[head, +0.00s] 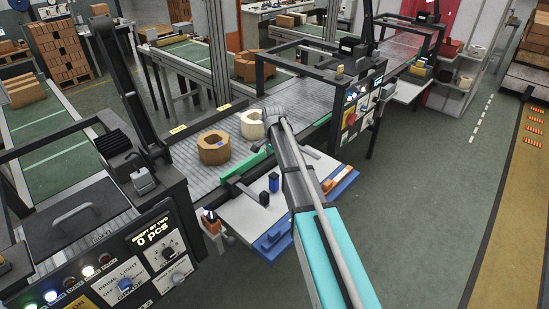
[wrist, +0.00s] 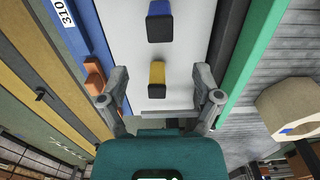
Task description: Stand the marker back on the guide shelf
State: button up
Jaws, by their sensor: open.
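The pale guide shelf (head: 246,211) sits beside the roller conveyor; its white top (wrist: 134,45) fills the middle of the wrist view. A blue marker-like block with a dark end (wrist: 160,22) is on it, and shows upright in the head view (head: 273,182). A yellow block with a dark end (wrist: 156,76) is nearer my gripper (wrist: 160,96). I cannot tell whether the yellow one stands or lies. My gripper is open, its fingers on either side of the yellow block in the picture, with no visible contact.
An orange piece (wrist: 95,76) lies by the shelf's blue edge (wrist: 82,38). A green rail (wrist: 256,45) borders the other side. A brown ring (head: 214,148) and a cream ring (head: 252,117) sit on the rollers. A control panel (head: 357,108) stands behind.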

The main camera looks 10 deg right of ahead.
dwell(0.4)
jog(key=s+n, duration=1)
jog(key=s, duration=1.9)
jog(key=shift+s+d+n, duration=0.15)
jog(key=shift+s+n, duration=0.05)
jog(key=shift+n, duration=0.2)
jog(key=c, duration=0.3)
jog(key=shift+c, duration=0.2)
